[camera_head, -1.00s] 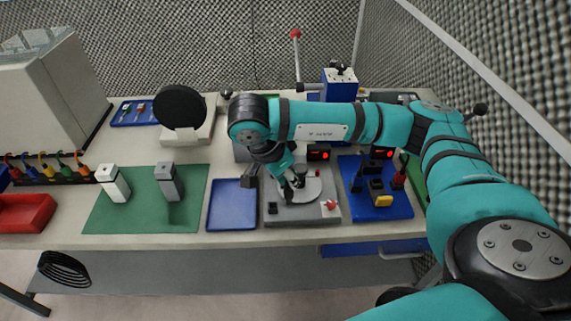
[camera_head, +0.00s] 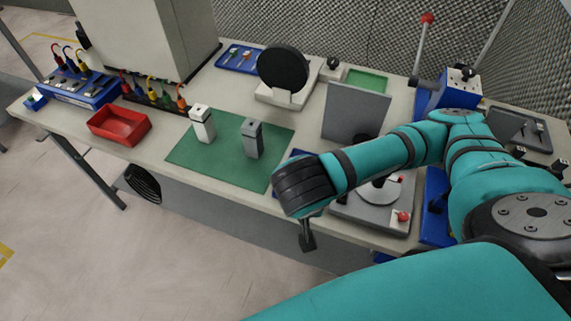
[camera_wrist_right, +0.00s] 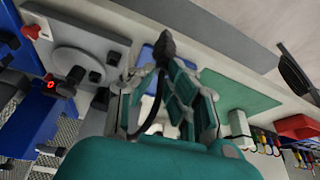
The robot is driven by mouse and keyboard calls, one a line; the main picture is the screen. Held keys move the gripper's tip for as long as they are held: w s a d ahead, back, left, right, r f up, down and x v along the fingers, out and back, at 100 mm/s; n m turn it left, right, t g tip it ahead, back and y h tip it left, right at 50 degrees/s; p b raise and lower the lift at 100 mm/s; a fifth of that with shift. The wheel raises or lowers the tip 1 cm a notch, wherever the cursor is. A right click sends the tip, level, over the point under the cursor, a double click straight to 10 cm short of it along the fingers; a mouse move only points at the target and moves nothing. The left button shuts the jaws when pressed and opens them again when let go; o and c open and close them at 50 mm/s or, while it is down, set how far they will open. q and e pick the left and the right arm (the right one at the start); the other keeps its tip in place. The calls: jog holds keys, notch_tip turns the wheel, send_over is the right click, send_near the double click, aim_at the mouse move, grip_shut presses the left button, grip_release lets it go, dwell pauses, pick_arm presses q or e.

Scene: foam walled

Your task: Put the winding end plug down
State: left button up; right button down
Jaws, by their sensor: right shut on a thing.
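The winding end plug (camera_head: 307,236) is a small dark piece hanging below my right wrist, in front of the table's front edge in the head view. In the right wrist view the black plug (camera_wrist_right: 166,44) sits at the tips of my right gripper (camera_wrist_right: 163,68), which is shut on it. A dark cable-like strip curves down from it between the fingers. In the head view the fingers are mostly hidden behind the wrist. My left gripper is not in view.
A green mat (camera_head: 193,151) carries a white block (camera_head: 203,126) and a grey block (camera_head: 252,138). A blue tray (camera_wrist_right: 147,56) lies beside the grey device (camera_head: 369,213). A red bin (camera_head: 118,123) and colored leads stand at the left. The mat's front is clear.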

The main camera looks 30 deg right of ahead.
jog(key=shift+w+a, duration=0.1)
jog(key=shift+a, duration=0.05)
jog(key=shift+w+f+n+b, duration=0.15)
jog(key=shift+w+n+b, duration=0.2)
jog(key=shift+b, duration=0.1)
jog(key=w+d+f+b, duration=0.1)
jog(key=w+d+b, duration=0.1)
jog(key=w+d, duration=0.1)
jog(key=w+d+f+b, duration=0.1)
jog(key=w+d+b, duration=0.1)
jog(key=w, duration=0.3)
jog(key=w+d+f+b, duration=0.2)
jog(key=w+d+b, duration=0.1)
jog(key=w+b, duration=0.1)
jog(key=shift+d, duration=0.35)
jog(key=shift+f, duration=0.35)
